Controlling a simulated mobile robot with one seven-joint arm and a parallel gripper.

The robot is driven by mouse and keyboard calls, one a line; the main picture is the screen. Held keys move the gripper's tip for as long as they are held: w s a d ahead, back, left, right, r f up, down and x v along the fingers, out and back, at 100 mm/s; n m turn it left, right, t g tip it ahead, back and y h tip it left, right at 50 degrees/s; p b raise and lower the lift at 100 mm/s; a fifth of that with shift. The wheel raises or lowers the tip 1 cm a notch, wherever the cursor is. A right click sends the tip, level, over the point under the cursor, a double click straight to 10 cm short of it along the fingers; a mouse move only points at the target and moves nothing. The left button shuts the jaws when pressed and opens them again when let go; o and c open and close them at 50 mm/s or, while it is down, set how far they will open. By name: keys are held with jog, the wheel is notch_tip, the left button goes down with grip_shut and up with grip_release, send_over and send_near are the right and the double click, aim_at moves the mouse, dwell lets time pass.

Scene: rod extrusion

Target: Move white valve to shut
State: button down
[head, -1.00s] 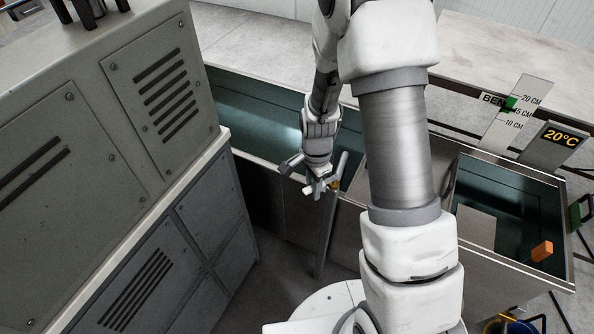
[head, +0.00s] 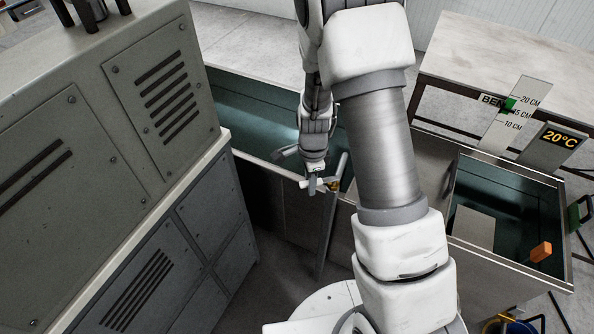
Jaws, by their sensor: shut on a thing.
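The white valve (head: 318,186) is a small white handle beside a brass-coloured fitting on a grey upright pipe (head: 329,235), at the front wall of the long tank. My gripper (head: 314,178) reaches down from above and is shut on the white valve. The fingers and my wrist cover part of the handle, so its exact angle is hard to tell.
A large grey vented cabinet (head: 95,150) stands close on the left. The green-lined tank (head: 250,115) runs behind the pipe. At right are a second tank (head: 510,262) with an orange block (head: 541,251), a level gauge (head: 512,112) and a 20°C sign (head: 556,140).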

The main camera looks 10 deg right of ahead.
jog(key=shift+w+m, duration=0.25)
jog(key=shift+m, duration=0.05)
jog(key=shift+w+m+p, duration=0.4)
jog(key=shift+w+m, duration=0.15)
jog(key=shift+m, duration=0.45)
jog(key=shift+r, duration=0.1)
jog(key=shift+w+d+m+p, duration=0.2)
jog(key=shift+w+m+p, duration=0.3)
jog(key=shift+m, duration=0.5)
jog(key=shift+w, duration=0.1)
jog(key=shift+w+d+m+p, duration=0.25)
jog(key=shift+w+m+p, duration=0.25)
jog(key=shift+m, duration=0.5)
